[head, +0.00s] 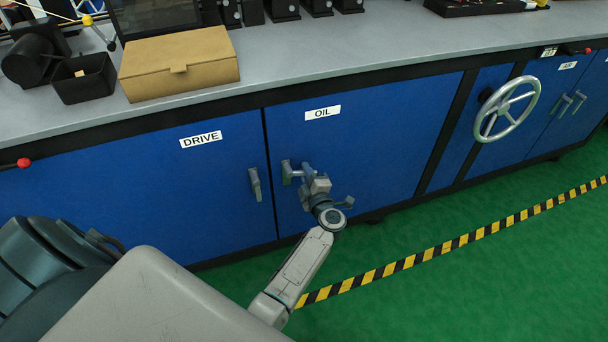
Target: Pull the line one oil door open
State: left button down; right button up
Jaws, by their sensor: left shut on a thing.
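The oil door (385,140) is a blue cabinet door under the grey worktop, with a white OIL label (322,112). It looks closed, flush with the cabinet front. Its upright grey handle (286,172) is near the door's left edge. My left gripper (298,172) is at this handle and shut on it. The gripper hides part of the handle and the door behind it. My right gripper is not in view.
The blue drive door (150,190) is to the left, with its own grey handle (255,184). A silver handwheel (506,109) stands out at the right. Green floor with a yellow-black tape line (450,245) lies clear in front. A cardboard box (180,65) sits on the worktop (330,60).

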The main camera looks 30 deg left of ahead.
pick_arm(q)
jog(key=shift+w+r+n, duration=0.1)
jog(key=shift+r+n, duration=0.2)
jog(key=shift+n, duration=0.4)
jog(key=shift+r+n, duration=0.3)
jog(key=shift+n, duration=0.4)
